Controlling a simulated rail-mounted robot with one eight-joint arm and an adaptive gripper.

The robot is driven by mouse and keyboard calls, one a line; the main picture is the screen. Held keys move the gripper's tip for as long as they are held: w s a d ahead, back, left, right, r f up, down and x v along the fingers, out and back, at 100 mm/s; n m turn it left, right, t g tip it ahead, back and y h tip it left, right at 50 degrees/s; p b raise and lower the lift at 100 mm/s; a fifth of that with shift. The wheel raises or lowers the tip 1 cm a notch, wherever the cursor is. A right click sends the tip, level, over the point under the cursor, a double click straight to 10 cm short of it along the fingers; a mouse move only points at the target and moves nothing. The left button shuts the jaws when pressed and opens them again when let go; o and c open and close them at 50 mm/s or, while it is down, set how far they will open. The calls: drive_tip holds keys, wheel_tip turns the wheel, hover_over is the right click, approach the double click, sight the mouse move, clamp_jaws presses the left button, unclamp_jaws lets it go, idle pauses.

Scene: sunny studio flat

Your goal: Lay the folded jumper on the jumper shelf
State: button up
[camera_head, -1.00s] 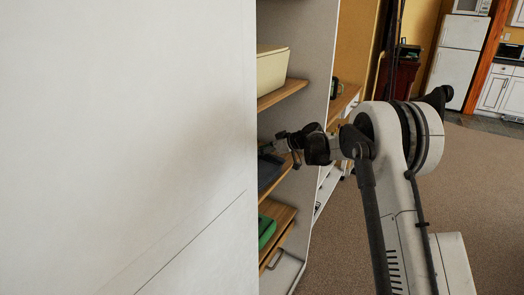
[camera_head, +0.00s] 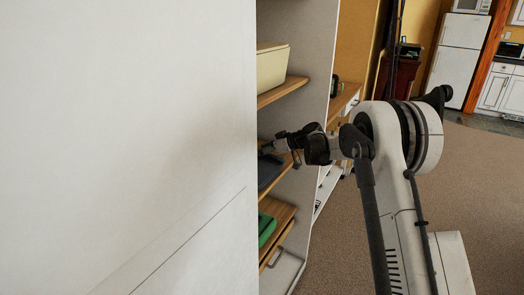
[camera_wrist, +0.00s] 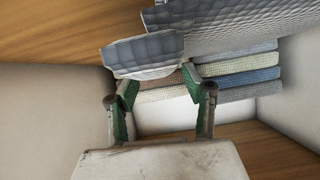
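A grey-blue knitted jumper (camera_wrist: 147,54) lies bunched across the top of the wrist view, its near edge close to my fingertips. In the head view a dark blue-grey cloth (camera_head: 268,172) lies on the middle wooden shelf (camera_head: 276,182). My gripper (camera_wrist: 160,78) has two green-padded fingers spread well apart, with a visible gap between the tips. Whether the tips touch the jumper's edge I cannot tell. In the head view my gripper (camera_head: 268,148) is inside the shelf unit, partly hidden by the white panel.
A stack of folded grey, beige and blue cloths (camera_wrist: 245,75) lies beyond my fingers. A cream bin (camera_head: 271,66) stands on the shelf above, and a green item (camera_head: 266,228) sits on the shelf below. A large white panel (camera_head: 120,130) hides the left. Carpet to the right is clear.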

drive_tip(key=v, duration=1.1)
drive_tip(key=shift+s+d+r, duration=0.35)
drive_tip(key=shift+s+r, duration=0.05)
drive_tip(key=s+d+r+m+h+p, duration=0.15)
drive_tip(key=s+r, duration=0.25)
drive_tip(key=s, duration=0.4)
drive_tip(key=s+r+m+h, duration=0.2)
drive_tip(key=s+r, duration=0.2)
drive_tip(key=s, duration=0.4)
drive_tip(key=s+d+r+m+h, duration=0.15)
drive_tip(key=s+r, duration=0.25)
drive_tip(key=s, duration=0.5)
drive_tip(key=s+d+f+m+h, duration=0.1)
drive_tip(key=s+d+m+h, duration=0.1)
drive_tip(key=s, duration=0.7)
drive_tip(key=s+d+f+m+h+p, duration=0.1)
drive_tip(key=s+d+f+m+h, duration=0.1)
drive_tip(key=s, duration=0.7)
drive_tip(key=s+d+f+m+t+h+p, duration=0.1)
drive_tip(key=s+d+f+m, duration=0.1)
drive_tip(key=s, duration=0.7)
drive_tip(key=shift+d+h, duration=0.4)
drive_tip(key=shift+c, duration=0.2)
